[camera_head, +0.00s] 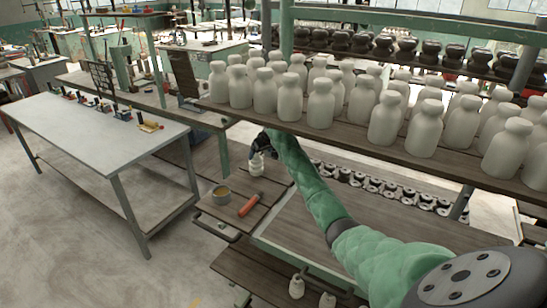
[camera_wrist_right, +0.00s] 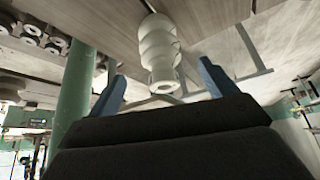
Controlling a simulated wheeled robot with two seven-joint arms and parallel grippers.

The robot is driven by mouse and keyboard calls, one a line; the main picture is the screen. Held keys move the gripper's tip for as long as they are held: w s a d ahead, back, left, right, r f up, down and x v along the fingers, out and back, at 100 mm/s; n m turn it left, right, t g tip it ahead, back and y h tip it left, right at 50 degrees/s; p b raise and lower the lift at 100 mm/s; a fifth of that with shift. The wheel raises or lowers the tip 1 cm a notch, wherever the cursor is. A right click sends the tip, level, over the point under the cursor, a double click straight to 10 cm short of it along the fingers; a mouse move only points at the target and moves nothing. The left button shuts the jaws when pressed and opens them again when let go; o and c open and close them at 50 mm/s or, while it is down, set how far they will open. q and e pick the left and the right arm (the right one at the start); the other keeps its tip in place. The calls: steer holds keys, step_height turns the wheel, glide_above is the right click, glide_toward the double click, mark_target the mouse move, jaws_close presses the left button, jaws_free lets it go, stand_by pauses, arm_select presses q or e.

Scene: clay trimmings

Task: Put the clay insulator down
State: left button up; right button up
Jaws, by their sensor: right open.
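The white clay insulator (camera_head: 257,166) stands upright on a small wooden bench top in the head view. In the right wrist view the insulator (camera_wrist_right: 160,45) shows between and beyond two blue fingers, with a gap on each side. My right gripper (camera_head: 261,147) is open at the insulator's upper end, and its fingertips show apart in the wrist view (camera_wrist_right: 157,63). Its dark body partly hides the insulator's top in the head view. My left gripper is in neither view.
A shelf (camera_head: 350,143) crowded with white insulators runs above my right arm. A grey table (camera_head: 90,125) stands to the left, with clear floor in front.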

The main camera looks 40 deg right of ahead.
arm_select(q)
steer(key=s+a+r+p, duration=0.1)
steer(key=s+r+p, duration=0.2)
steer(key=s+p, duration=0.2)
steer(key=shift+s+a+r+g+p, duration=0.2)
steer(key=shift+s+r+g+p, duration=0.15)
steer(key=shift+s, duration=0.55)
arm_select(e)
steer(key=s, duration=0.9)
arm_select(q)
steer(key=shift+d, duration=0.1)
